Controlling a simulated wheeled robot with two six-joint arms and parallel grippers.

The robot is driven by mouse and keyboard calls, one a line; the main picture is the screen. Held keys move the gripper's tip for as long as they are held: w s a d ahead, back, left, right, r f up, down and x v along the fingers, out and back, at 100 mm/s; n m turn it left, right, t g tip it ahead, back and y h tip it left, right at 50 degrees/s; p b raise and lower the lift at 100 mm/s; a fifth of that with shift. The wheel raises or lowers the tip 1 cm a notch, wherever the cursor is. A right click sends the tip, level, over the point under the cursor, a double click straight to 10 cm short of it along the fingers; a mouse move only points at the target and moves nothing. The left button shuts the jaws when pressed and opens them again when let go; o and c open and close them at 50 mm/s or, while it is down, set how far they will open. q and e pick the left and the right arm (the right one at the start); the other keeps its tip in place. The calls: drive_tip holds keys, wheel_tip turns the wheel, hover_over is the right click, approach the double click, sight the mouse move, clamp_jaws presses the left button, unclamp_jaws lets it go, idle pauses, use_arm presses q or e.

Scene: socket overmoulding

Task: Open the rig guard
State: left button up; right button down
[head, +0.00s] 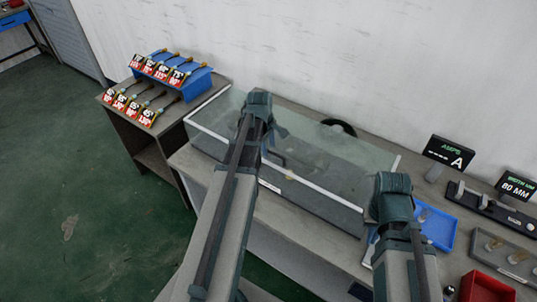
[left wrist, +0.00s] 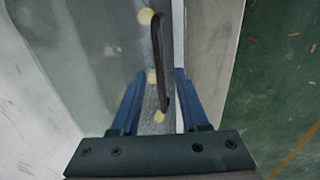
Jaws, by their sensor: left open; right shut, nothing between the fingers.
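The rig guard (head: 340,160) is a long clear cover with a pale front edge, on the bench in the middle of the head view; it looks closed. My left gripper (head: 279,132) is above its left half, partly hidden by my forearm. In the left wrist view my left gripper (left wrist: 160,76) is open, with two blue fingers apart. A dark curved bar (left wrist: 157,50), looking like a handle, runs between the fingers; contact cannot be told. The clear panel (left wrist: 90,50) is beside it. My right arm is at the guard's right end, its fingers hidden.
A blue tray (head: 437,228), a red bin (head: 485,290) and a grey tray (head: 510,262) are at the right. Two displays (head: 449,152) stand near the wall. A blue rack (head: 186,82) with labelled tools is at the left. A black curved object (head: 340,126) shows behind the guard.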

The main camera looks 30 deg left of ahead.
use_arm(q)
drive_tip(key=shift+w+f, duration=0.1)
drive_tip(key=shift+f, duration=0.35)
clamp_jaws()
idle(1.1)
